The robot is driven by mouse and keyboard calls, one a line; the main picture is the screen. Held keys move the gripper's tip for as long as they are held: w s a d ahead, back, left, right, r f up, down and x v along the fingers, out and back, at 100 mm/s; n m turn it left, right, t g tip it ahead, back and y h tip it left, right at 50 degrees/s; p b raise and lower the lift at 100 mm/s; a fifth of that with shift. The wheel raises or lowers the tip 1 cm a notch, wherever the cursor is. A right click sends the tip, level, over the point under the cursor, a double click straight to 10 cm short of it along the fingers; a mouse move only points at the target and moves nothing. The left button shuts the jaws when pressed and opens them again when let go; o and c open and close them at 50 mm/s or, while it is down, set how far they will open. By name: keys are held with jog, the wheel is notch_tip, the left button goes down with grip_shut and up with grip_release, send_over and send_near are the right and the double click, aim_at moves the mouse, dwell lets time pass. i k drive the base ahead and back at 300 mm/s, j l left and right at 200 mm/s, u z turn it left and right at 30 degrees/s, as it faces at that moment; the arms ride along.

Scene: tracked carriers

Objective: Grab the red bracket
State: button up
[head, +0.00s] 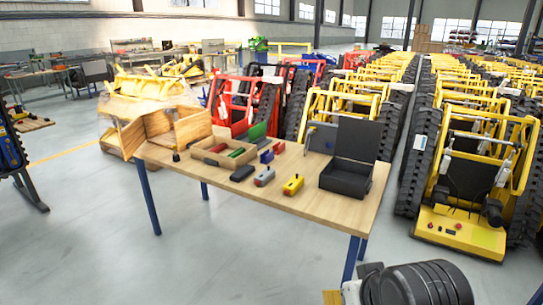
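A wooden table (210,184) stands in the middle of the head view, with several small parts on it. A small red piece (279,147) lies toward the back of the table, right of the wooden tray (202,156). Another small red piece (218,148) lies inside that tray. Both are too small to tell which one is the bracket. My gripper does not show as a recognizable shape in this view.
A black open-lidded box (345,181) stands at the table's right end. Yellow (293,185), grey-red (264,176) and dark (242,173) blocks lie along the front. A blue piece (266,157) is beside the tray. Tracked carriers (466,185) fill the right.

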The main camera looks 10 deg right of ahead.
aim_at(279, 148)
jog(key=i+j+u, duration=0.1)
jog(key=i+u, duration=0.4)
jog(key=i, duration=2.7)
